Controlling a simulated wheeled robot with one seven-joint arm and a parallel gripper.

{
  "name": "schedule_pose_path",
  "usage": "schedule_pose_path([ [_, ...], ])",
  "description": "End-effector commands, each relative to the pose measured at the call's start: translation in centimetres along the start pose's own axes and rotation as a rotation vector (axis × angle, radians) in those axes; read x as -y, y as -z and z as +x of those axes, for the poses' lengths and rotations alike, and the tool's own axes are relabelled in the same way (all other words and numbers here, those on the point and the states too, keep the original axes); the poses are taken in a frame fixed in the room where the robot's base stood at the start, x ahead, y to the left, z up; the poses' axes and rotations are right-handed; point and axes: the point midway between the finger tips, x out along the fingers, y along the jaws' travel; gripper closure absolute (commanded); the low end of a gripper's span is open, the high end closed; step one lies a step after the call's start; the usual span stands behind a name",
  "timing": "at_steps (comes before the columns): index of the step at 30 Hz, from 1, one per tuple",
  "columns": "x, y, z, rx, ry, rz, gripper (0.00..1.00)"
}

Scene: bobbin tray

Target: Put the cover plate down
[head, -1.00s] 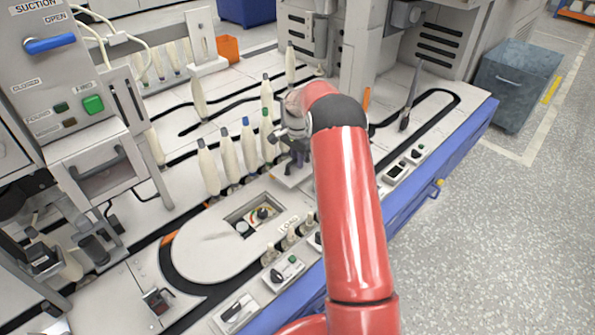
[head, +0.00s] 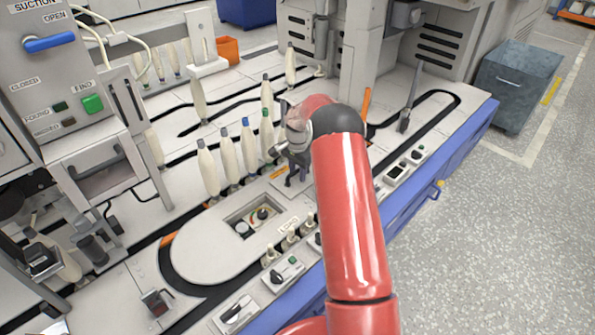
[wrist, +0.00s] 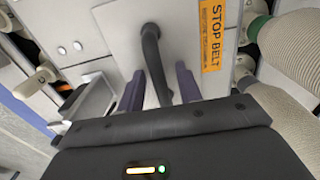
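The cover plate (wrist: 110,28) is a pale grey plate with a dark arched handle (wrist: 152,60) and an orange "STOP BELT" label (wrist: 211,40). In the head view its label (head: 279,173) shows beside the row of bobbins, past the rectangular opening (head: 252,216) in the deck. The plate appears to lie on the deck, but contact under it is hidden. My gripper (wrist: 160,90) has its two purple-grey fingers apart, one on each side of the handle, with gaps showing. In the head view my gripper (head: 293,180) is over the plate, partly hidden by my red arm.
Tall cream bobbins (head: 229,160) stand in a row close left of my gripper. Another bobbin (wrist: 290,40) is near the fingers at right in the wrist view. The uncovered opening shows dials inside. Switch boxes (head: 286,272) line the front edge. A brush (head: 409,105) stands at right.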

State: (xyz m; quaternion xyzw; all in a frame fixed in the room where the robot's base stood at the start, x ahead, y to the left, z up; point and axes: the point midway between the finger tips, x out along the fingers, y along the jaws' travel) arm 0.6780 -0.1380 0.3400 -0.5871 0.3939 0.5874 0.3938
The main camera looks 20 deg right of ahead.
Motion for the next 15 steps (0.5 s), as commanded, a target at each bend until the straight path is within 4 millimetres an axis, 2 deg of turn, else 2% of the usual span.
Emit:
schedule_pose_path([
  [8,0.0,0.0,-0.2,0.000,0.000,0.000,0.65],
  [11,0.1,0.0,-0.9,-0.002,0.002,0.000,0.65],
  [15,0.1,0.0,-3.3,-0.002,0.004,0.000,0.65],
])
